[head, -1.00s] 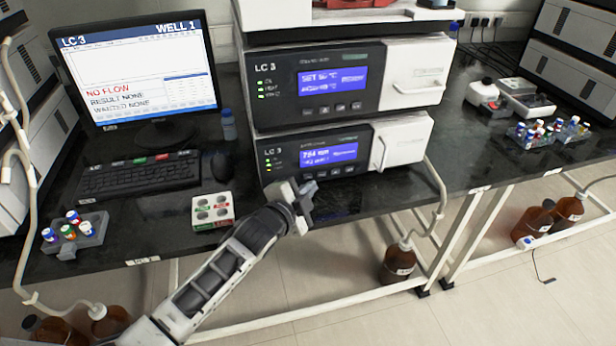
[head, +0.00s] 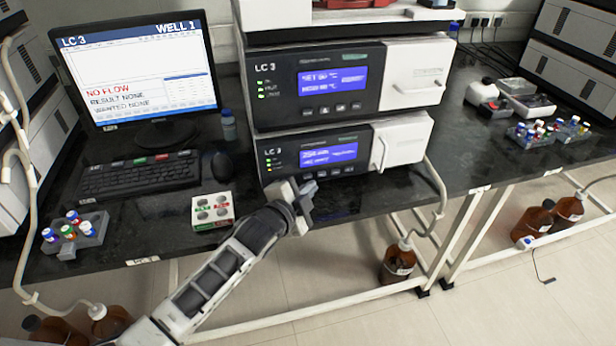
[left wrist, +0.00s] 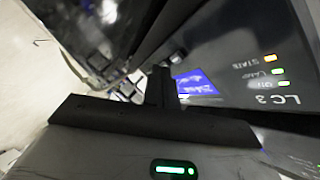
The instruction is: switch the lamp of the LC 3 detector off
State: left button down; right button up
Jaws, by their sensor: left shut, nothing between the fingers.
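The LC 3 detector (head: 270,152) is the lower box of the middle stack, with a lit blue display (head: 329,154), a row of small buttons below it and a white door at its right. In the left wrist view the detector's panel (left wrist: 235,40) shows its LC 3 label and lit lights: STATE yellowish, LAMP (left wrist: 278,71) green, and another green one. My left gripper (head: 304,192) is shut and empty, just in front of the detector's lower front, left of centre. Its dark fingers (left wrist: 160,88) hide part of the buttons and display in the wrist view. My right gripper is out of view.
Another LC 3 module (head: 285,85) with a blue display sits on top of the detector. A vial rack (head: 90,228) is far left. Bench right of the stack is clear nearby.

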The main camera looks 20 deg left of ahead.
pick_arm(q)
jog(key=shift+w, duration=0.1)
jog(key=shift+w+a, duration=0.25)
jog(key=shift+w, duration=0.05)
dwell(0.4)
jog(key=shift+w+a, duration=0.2)
jog(key=shift+w, duration=0.1)
dwell(0.3)
dwell(0.3)
jog(key=shift+s+d+p, duration=0.4)
jog(key=shift+s+p, duration=0.05)
jog(key=shift+s, duration=0.25)
